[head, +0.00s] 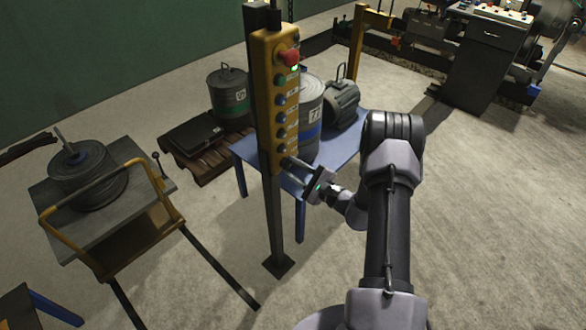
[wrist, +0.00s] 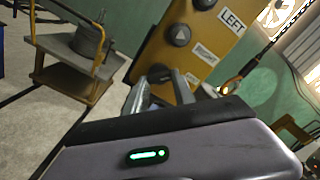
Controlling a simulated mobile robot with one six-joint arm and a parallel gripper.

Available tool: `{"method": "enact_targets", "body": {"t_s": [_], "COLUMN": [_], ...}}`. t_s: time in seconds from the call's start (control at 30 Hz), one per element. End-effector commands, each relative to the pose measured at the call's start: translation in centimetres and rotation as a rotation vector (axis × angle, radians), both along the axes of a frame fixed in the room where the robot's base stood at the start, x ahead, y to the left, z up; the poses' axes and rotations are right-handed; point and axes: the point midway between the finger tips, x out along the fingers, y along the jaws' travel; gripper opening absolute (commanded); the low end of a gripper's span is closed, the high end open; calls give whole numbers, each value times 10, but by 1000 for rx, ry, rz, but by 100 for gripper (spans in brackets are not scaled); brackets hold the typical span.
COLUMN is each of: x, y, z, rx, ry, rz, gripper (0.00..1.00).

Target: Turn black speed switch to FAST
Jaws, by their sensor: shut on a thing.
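A yellow control pendant (head: 262,100) hangs in front of a dark post. It carries a red mushroom button (head: 289,57) at the top and a column of dark and coloured buttons below. My gripper (head: 287,163) reaches its lower end from the right. In the wrist view my gripper (wrist: 166,82) is shut at the pendant face (wrist: 190,45), on a dark knob that seems to be the black speed switch (wrist: 159,72). The fingers mostly hide it, and its pointing direction cannot be told.
A blue table (head: 245,150) with a grey drum (head: 309,110) and a motor (head: 342,104) stands close behind the pendant. A cart (head: 140,215) with a cable spool (head: 88,180) stands left.

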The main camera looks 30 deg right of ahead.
Motion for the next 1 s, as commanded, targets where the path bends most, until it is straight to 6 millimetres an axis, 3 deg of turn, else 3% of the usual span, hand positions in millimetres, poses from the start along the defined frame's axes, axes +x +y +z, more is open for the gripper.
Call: {"method": "enact_targets", "body": {"t_s": [0.17, 0.2, 0.3, 0.67, 0.77, 1.0], "x": [0, 0, 0, -4, -20, -93], "y": [0, 0, 0, -2, -9, -36], "z": [0, 0, 0, 0, 1, 3], "rx": [0, 0, 0, 1, 2, 4], "ry": [1, 1, 1, 2, 3, 2], "rz": [1, 1, 1, -1, -4, -8], "gripper": [0, 35, 53, 53, 53, 53]}}
